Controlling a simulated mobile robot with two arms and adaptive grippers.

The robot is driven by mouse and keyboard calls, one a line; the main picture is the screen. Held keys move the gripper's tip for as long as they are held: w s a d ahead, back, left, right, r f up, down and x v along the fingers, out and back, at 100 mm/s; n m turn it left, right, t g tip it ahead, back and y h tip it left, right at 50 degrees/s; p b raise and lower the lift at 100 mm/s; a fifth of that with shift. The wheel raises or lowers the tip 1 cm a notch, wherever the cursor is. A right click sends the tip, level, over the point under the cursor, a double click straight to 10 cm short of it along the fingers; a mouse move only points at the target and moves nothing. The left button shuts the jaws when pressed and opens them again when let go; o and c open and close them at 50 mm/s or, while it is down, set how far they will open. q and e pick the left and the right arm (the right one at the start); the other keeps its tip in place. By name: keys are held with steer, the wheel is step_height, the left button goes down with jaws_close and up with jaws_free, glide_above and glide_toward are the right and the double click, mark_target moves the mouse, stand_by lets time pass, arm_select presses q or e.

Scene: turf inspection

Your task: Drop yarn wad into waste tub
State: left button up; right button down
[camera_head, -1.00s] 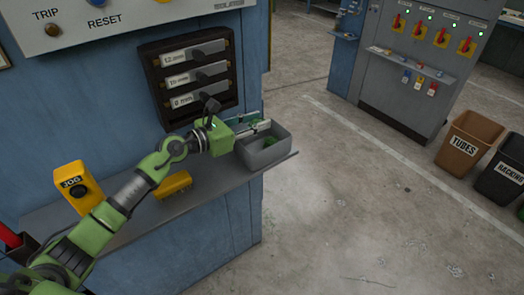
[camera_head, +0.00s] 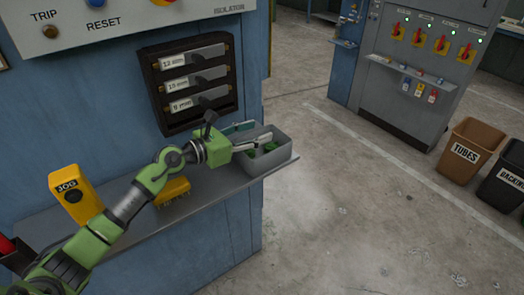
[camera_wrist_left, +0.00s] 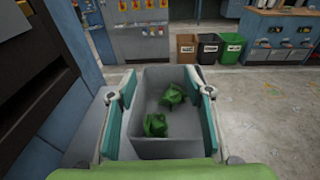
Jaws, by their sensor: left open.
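A small grey tub (camera_head: 277,164) stands at the right end of the shelf. It also shows in the left wrist view (camera_wrist_left: 168,149), open toward me. Two crumpled green yarn wads lie inside it, one nearer (camera_wrist_left: 155,125) and one farther and to the right (camera_wrist_left: 172,96). In the head view the green (camera_head: 268,148) is partly hidden by the tub wall and a finger. My left gripper (camera_head: 250,136) is open, its teal-padded fingers spread over the tub, with nothing between them. My right gripper is not in view.
A yellow JOG box (camera_head: 66,186) and a yellow block (camera_head: 174,187) sit on the shelf (camera_head: 150,232). A dark rack with labelled slots (camera_head: 158,100) is on the panel behind the arm. Floor bins (camera_head: 466,150) stand far right.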

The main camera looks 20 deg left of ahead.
arm_select(q)
steer(key=v, duration=0.6)
steer(key=shift+s+a, duration=0.2)
steer(key=shift+s, duration=0.15)
